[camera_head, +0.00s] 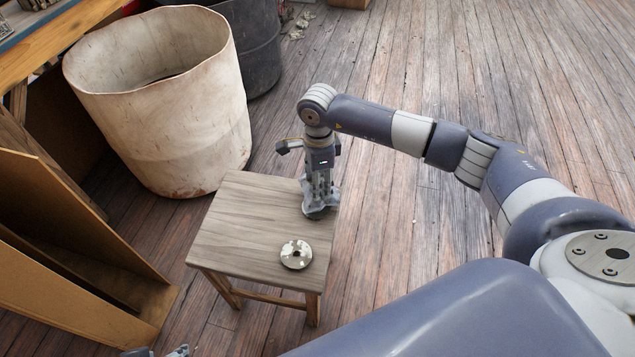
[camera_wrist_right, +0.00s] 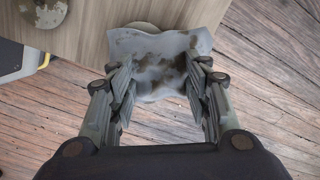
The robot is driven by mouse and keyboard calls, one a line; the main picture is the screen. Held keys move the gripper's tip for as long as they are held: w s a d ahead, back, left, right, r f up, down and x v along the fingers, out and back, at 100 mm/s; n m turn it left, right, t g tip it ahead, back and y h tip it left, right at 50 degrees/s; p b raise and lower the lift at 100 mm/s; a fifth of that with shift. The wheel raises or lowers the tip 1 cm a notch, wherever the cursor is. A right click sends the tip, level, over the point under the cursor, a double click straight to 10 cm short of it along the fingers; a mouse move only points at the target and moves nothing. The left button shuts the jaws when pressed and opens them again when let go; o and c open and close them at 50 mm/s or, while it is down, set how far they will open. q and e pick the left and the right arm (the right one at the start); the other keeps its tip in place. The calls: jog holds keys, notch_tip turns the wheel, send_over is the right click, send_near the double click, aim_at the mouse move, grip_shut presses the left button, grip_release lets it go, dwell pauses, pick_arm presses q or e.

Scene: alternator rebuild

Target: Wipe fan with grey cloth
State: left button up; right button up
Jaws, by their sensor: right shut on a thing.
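The fan (camera_head: 296,254) is a round, shiny metal disc with a dark centre hole, lying flat on a small wooden stool (camera_head: 235,225). Part of it, with brownish spots, shows at the top left of the right wrist view (camera_wrist_right: 52,14). My right gripper (camera_head: 318,205) points down over the stool's right edge, apart from the fan. It is shut on the grey cloth (camera_wrist_right: 160,58), which is rumpled, has dark stains and spreads out past the fingers. Only small parts of my left gripper (camera_head: 178,351) show at the bottom edge of the head view.
A large, stained, whitish bin (camera_head: 165,120) stands behind the stool on the left, with a dark bin (camera_head: 245,40) beyond it. A brown open wooden shelf (camera_head: 70,260) is at the left. The plank floor to the right is clear.

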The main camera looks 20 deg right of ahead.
jog(key=shift+r, duration=0.4)
notch_tip(320, 180, up, 2)
jog(key=shift+r+p, duration=0.15)
jog(key=shift+p, duration=0.7)
jog(key=shift+r, duration=0.2)
jog(key=shift+r+p, duration=0.4)
jog(key=shift+r, duration=0.05)
pick_arm(q)
jog(key=shift+g, duration=0.4)
jog(key=shift+s+a+f+p, duration=0.15)
jog(key=shift+f+p, duration=0.05)
jog(key=shift+f, duration=1.25)
jog(key=shift+s+a+f+p, duration=0.15)
jog(key=shift+f, duration=1.25)
pick_arm(e)
jog(key=shift+r, duration=0.6)
